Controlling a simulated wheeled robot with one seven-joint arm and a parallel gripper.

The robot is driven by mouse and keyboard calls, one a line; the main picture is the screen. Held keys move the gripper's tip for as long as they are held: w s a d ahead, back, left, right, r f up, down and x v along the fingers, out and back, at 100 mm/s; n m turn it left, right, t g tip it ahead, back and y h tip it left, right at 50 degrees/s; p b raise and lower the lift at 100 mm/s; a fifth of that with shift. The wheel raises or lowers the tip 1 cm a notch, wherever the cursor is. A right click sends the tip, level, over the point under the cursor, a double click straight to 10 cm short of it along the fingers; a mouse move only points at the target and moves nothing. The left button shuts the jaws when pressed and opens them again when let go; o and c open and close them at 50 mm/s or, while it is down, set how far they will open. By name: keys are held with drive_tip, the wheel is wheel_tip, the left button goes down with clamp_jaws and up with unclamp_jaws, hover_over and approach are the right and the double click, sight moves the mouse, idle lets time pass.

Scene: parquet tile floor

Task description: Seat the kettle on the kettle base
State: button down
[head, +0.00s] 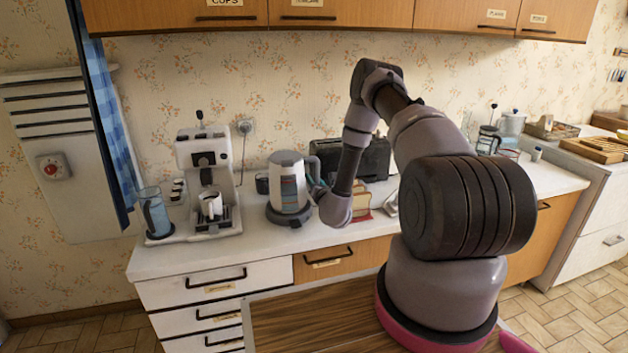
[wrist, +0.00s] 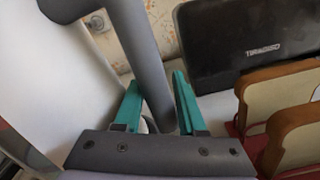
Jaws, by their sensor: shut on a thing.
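The kettle (head: 288,185) is white and grey with a see-through water window. It stands upright on the counter, directly over the dark round kettle base (head: 289,217). I see no clear gap between them, but cannot tell whether it is fully seated. My gripper (head: 317,190) is at the kettle's right side, by its handle. In the wrist view the teal fingers of my gripper (wrist: 158,95) are shut on the grey kettle handle (wrist: 143,50). The white kettle body (wrist: 60,85) fills the left of that view. The base is not clearly seen there.
A white coffee machine (head: 207,175) with a cup stands left of the kettle, and a blue glass jug (head: 154,212) further left. A black toaster (head: 370,160) stands behind my arm. Bread slices in a red holder (head: 361,200) are close on the right.

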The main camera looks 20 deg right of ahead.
drive_tip(key=shift+w+f, duration=0.1)
drive_tip(key=shift+f, duration=0.05)
idle(0.4)
drive_tip(key=shift+c, duration=2)
unclamp_jaws()
drive_tip(key=shift+f, duration=0.1)
drive_tip(key=s, duration=1.1)
drive_tip(key=shift+s, duration=0.1)
